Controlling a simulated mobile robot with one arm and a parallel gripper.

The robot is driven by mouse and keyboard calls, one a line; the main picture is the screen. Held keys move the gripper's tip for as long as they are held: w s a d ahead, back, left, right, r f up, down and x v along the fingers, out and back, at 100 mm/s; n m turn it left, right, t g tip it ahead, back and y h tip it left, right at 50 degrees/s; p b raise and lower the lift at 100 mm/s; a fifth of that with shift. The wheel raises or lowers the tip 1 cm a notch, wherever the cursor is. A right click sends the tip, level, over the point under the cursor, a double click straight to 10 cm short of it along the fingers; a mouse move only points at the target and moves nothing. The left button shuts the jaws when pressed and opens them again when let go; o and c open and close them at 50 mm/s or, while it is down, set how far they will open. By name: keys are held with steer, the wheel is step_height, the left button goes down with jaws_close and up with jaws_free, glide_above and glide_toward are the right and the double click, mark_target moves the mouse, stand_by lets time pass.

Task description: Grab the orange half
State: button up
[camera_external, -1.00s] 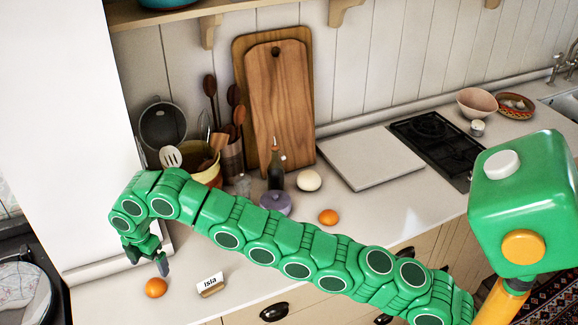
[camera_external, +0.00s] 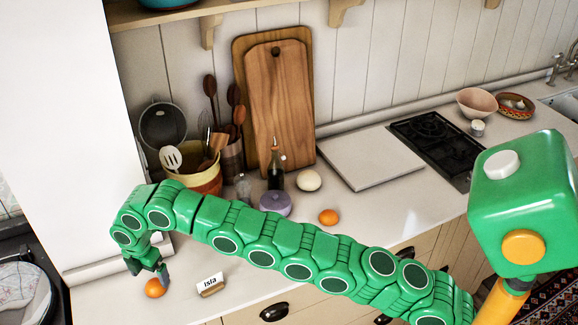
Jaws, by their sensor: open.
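An orange, rounded thing (camera_external: 155,288), which may be the orange half, lies on the counter at the lower left; I cannot tell if it is whole or cut. My gripper (camera_external: 154,276) points down right over it, open, with a grey fingertip at its right side. The far finger is hard to see, and part of the orange thing's top is hidden. A second orange, rounded thing (camera_external: 328,217) lies farther back near the middle of the counter, apart from my gripper.
A name card reading "Isla" (camera_external: 210,283) stands just right of my gripper. A purple lidded pot (camera_external: 275,204), a dark bottle (camera_external: 276,165) and a white round thing (camera_external: 309,180) stand behind my arm. A white wall (camera_external: 70,130) rises at the left.

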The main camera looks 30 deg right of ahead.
mark_target(152, 285)
steer(key=f, duration=0.3)
steer(key=shift+s+a+f, duration=0.1)
steer(key=shift+s+f, duration=0.2)
steer(key=shift+w+f, duration=0.1)
steer(key=shift+f, duration=0.35)
steer(key=c, duration=0.8)
